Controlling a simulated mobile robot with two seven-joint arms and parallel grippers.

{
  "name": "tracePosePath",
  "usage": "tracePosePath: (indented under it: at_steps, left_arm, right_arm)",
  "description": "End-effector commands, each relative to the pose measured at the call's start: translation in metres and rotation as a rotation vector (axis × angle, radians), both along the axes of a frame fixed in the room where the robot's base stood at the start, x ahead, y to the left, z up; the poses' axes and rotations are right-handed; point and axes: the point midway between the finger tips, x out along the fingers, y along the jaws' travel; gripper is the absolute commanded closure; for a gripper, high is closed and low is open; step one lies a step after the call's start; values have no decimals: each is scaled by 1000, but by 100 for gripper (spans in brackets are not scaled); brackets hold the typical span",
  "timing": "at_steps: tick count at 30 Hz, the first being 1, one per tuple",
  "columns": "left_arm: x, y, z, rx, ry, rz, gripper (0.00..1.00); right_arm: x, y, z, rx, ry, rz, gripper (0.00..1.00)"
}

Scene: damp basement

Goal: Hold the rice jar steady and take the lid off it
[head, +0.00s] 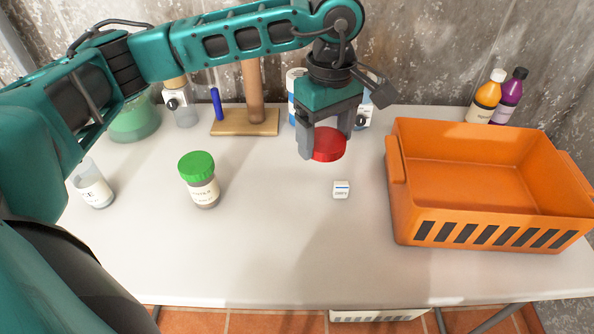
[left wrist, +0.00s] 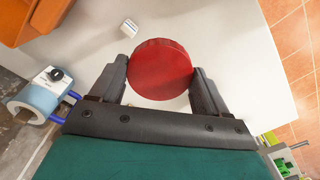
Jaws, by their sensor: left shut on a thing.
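My left gripper (head: 327,144) is shut on a red round lid (head: 329,146) and holds it above the middle of the table. In the left wrist view the red lid (left wrist: 160,68) sits between both fingers. A clear jar (head: 93,186) with no lid stands at the far left of the table, apart from the gripper. Its white label is partly readable and ends in "CE", which fits the rice jar. My left arm passes close to it in the picture. My right gripper is in neither view.
A green-lidded jar (head: 199,180) stands left of centre. A small white labelled block (head: 341,189) lies below the lid in the picture. An orange crate (head: 489,232) fills the right side. Bottles (head: 487,97) and a wooden stand (head: 230,128) are at the back. The table front is clear.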

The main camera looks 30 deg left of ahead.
Motion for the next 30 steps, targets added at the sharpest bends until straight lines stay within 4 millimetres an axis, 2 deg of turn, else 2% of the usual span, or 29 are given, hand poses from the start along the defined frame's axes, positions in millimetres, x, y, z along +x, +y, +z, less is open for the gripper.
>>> tracePosePath:
  at_steps: [3, 14, 30]
  left_arm:
    - [4, 3, 3, 0, 2, 286, 61]
    - [13, 16, 11, 1, 4, 1167, 61]
    - [21, 44, 17, 2, 3, 2509, 61]
  right_arm:
    - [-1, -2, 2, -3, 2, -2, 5]
    - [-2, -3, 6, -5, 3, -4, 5]
    - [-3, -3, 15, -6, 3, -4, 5]
